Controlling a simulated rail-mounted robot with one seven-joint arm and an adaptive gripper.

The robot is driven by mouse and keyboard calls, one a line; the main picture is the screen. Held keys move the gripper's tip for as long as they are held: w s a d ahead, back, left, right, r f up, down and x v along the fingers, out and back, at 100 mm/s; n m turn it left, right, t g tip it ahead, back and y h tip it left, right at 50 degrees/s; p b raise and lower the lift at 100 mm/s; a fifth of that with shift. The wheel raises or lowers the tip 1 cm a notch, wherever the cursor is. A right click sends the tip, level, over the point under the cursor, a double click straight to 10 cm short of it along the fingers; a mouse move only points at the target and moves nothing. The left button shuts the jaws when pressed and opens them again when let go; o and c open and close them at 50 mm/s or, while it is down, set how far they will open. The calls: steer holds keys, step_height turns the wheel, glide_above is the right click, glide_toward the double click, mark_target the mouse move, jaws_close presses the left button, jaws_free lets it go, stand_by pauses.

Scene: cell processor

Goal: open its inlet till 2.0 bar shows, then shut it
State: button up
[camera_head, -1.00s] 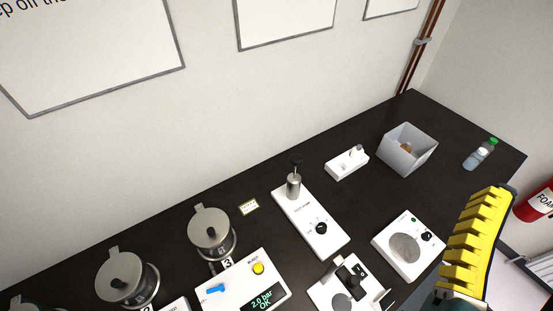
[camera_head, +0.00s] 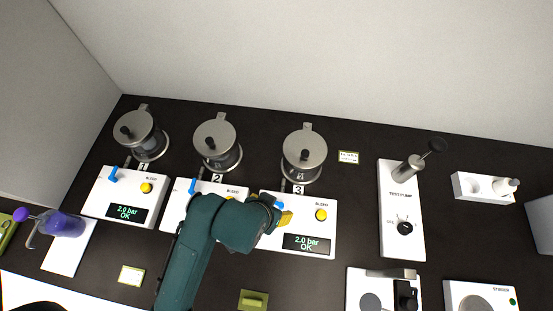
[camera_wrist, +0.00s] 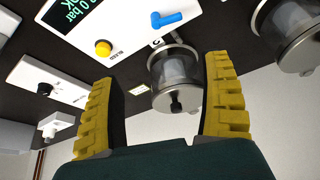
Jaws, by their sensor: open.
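Vessel 3 (camera_head: 304,150) stands behind its white box (camera_head: 325,222). The box's display (camera_head: 307,244) reads 2.0 bar OK, and the yellow bleed button (camera_head: 321,215) is beside my gripper. In the wrist view its blue inlet handle (camera_wrist: 172,19) lies crosswise to the pipe; my gripper mostly covers it in the head view. My gripper (camera_head: 280,216) is over the left part of box 3. In the wrist view the open yellow fingers (camera_wrist: 163,75) frame vessel 3 (camera_wrist: 175,72) with nothing visibly held, and the handle is beyond the fingertips.
Vessels 1 (camera_head: 141,132) and 2 (camera_head: 217,142) stand to the left. Box 1 (camera_head: 96,204) also reads 2.0 bar OK; my arm hides box 2's display. The test pump (camera_head: 401,220) is at right.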

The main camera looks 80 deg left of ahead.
steer(key=s+f, duration=0.1)
steer(key=s, duration=0.1)
steer(key=b, duration=0.1)
glide_toward(276, 204)
steer(key=shift+n, duration=0.4)
steer(key=x, duration=0.9)
steer(key=shift+s+a, duration=0.2)
steer(key=shift+a, duration=0.15)
